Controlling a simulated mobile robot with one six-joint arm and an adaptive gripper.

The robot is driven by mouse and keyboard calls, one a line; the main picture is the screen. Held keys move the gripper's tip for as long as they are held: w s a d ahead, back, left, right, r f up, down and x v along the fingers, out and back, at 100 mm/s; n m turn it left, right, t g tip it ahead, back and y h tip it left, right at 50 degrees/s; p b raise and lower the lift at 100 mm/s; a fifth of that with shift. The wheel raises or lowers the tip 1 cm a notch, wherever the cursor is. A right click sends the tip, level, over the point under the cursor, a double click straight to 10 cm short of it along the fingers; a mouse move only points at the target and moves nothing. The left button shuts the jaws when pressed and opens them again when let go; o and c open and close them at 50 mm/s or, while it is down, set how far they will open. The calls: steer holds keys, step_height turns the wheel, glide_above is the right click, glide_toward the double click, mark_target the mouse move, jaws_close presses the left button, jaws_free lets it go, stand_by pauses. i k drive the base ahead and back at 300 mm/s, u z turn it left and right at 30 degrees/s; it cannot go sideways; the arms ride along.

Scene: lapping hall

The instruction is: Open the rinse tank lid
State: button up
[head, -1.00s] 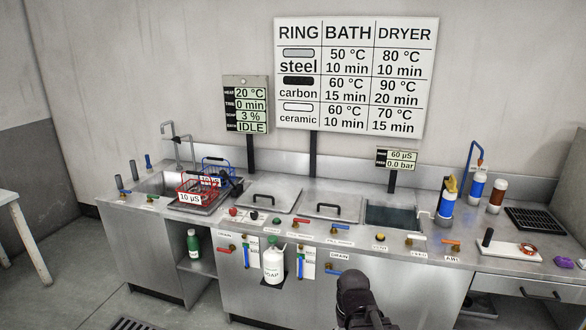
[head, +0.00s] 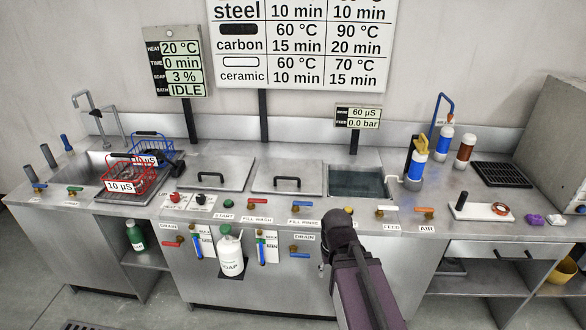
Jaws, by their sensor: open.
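Two flat grey metal lids with black bar handles lie in the steel counter. The right lid (head: 267,181), behind the FILL RINSE label (head: 303,223), lies flat with its handle (head: 287,180) on top. The left lid (head: 232,170) also lies flat, behind the FILL WASH label. Right of the right lid is an open basin of dark water (head: 357,184); I cannot tell whether it belongs to the rinse tank. My arm rises from the bottom, its dark joint in front of the counter's front edge. My gripper's fingers do not show.
A red basket (head: 128,174) and blue basket (head: 150,140) stand at the left sink. Coloured valves and knobs line the counter front. A white soap bottle (head: 230,255) hangs below. Blue (head: 418,165) and brown (head: 465,152) cylinders stand right of the basin.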

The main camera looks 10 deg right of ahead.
mark_target(289, 170)
steer(key=z, duration=0.15)
steer(key=i, duration=0.95)
steer(key=z, duration=0.15)
